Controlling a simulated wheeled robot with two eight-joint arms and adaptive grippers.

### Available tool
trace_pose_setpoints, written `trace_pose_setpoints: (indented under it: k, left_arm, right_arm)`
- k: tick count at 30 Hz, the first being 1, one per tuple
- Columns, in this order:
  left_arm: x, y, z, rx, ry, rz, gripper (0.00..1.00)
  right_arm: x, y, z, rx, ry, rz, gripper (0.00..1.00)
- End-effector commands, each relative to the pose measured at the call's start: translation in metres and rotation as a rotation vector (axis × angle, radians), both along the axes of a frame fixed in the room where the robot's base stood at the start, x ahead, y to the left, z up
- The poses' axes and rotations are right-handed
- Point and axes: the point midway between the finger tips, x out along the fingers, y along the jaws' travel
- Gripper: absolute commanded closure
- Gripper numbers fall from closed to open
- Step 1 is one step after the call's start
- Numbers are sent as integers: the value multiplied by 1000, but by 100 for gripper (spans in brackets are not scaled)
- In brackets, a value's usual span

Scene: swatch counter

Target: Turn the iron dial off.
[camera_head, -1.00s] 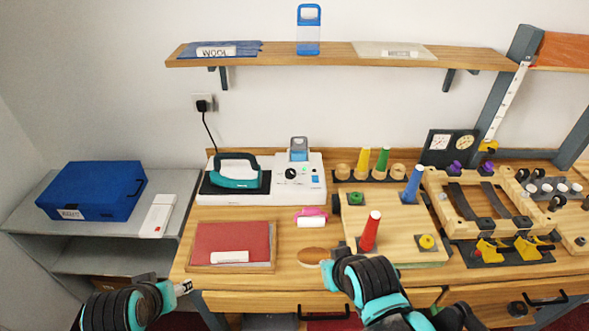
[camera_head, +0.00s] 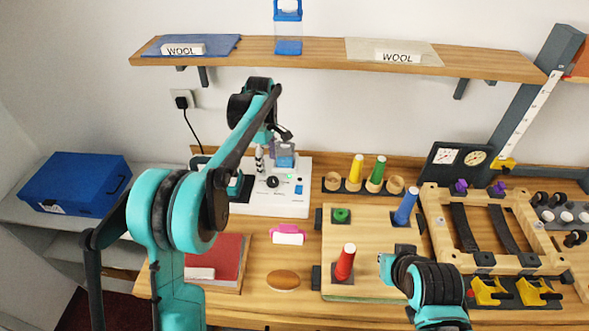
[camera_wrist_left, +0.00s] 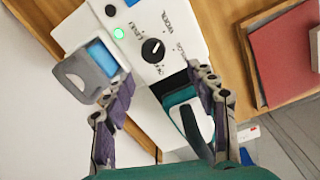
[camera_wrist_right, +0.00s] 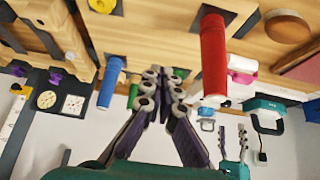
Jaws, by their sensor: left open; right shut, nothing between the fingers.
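The iron dial is a round black knob (camera_head: 273,182) on the white iron station (camera_head: 290,205). In the left wrist view the dial (camera_wrist_left: 153,50) shows a white pointer mark and small labels around it, too small to read surely. A green light (camera_wrist_left: 118,34) glows beside it. The teal iron (camera_wrist_left: 185,115) rests on the station, partly hidden by my left arm in the head view. My left gripper (camera_wrist_left: 156,84) is open above the station, fingers apart, not touching the dial. My right gripper (camera_wrist_right: 160,76) is shut and empty above the pegboard.
A red peg (camera_head: 345,262) and blue peg (camera_head: 406,207) stand upright near my right gripper. A pink-and-white item (camera_head: 288,235) and red book (camera_head: 222,258) lie in front of the station.

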Motion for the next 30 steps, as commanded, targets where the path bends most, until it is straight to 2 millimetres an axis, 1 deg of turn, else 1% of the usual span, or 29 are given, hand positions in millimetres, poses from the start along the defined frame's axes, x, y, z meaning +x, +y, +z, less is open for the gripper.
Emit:
trace_pose_setpoints:
  k: [3, 7, 15, 18, 23, 30]
  left_arm:
    - [7, -1, -9, 1, 17, 37, 43]
    - [8, -1, -23, 1, 20, 45, 43]
    - [8, -1, -67, 1, 19, 43, 43]
    - [8, -1, -79, 1, 19, 43, 43]
    - [7, -1, -87, 1, 19, 43, 43]
    - [7, -1, -87, 1, 19, 42, 43]
  right_arm:
    - [0, 0, 0, 0, 0, 0, 100]
    - [0, 0, -4, 0, 0, 0, 100]
    - [0, 0, -18, 0, 0, 0, 100]
    - [0, 0, -21, 0, 0, 0, 100]
    - [0, 0, -23, 0, 0, 0, 100]
    - [0, 0, -23, 0, 0, 0, 100]
